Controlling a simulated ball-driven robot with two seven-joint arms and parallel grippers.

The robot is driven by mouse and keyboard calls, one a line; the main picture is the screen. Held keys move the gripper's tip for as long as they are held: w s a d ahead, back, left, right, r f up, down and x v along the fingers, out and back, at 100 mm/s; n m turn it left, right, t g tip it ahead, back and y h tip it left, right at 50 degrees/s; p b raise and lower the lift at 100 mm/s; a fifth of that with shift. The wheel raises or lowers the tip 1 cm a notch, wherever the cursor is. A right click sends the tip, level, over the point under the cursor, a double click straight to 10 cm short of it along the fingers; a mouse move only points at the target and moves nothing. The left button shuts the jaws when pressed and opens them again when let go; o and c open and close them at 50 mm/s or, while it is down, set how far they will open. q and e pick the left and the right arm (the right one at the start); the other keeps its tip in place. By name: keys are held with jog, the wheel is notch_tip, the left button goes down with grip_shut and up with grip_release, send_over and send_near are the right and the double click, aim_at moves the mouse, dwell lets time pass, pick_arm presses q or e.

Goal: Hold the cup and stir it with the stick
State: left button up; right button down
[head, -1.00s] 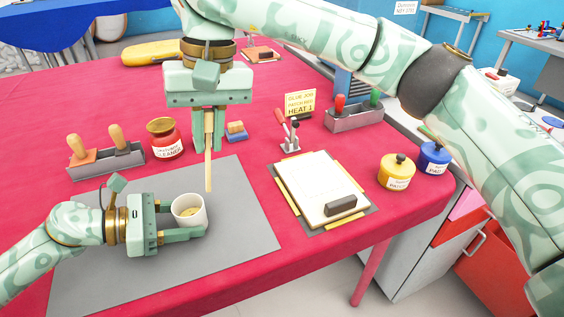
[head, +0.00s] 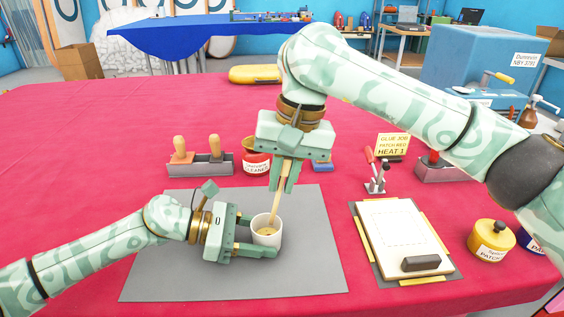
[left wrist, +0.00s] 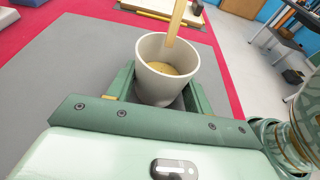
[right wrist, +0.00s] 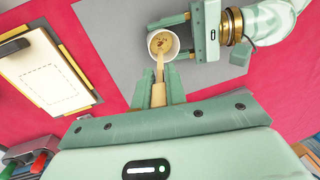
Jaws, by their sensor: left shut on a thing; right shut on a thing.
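A white cup (head: 268,239) with yellow-brown contents stands upright over the grey mat (head: 170,277). My left gripper (head: 262,242) is shut around the cup's sides; the left wrist view also shows the cup (left wrist: 158,90) between its fingers. My right gripper (head: 282,186) points down above the cup, shut on a pale wooden stick (head: 275,208). The stick slants down into the cup's mouth. In the right wrist view the stick (right wrist: 159,72) overlaps the contents of the cup (right wrist: 174,54). Whether its tip touches the contents is hard to tell.
A tool holder (head: 214,164) and red cleaner jar (head: 256,163) stand behind the mat. A clipboard (head: 396,232) with a dark block lies to the right, near a yellow jar (head: 491,241). The mat's front is clear.

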aim_at(278, 201)
jog(key=shift+a+f, duration=0.2)
jog(key=shift+f, duration=0.65)
jog(key=shift+a+f, duration=0.15)
jog(key=shift+f, duration=0.7)
jog(key=shift+a+f, duration=0.2)
jog(key=shift+f, duration=0.65)
jog(key=shift+d, duration=0.1)
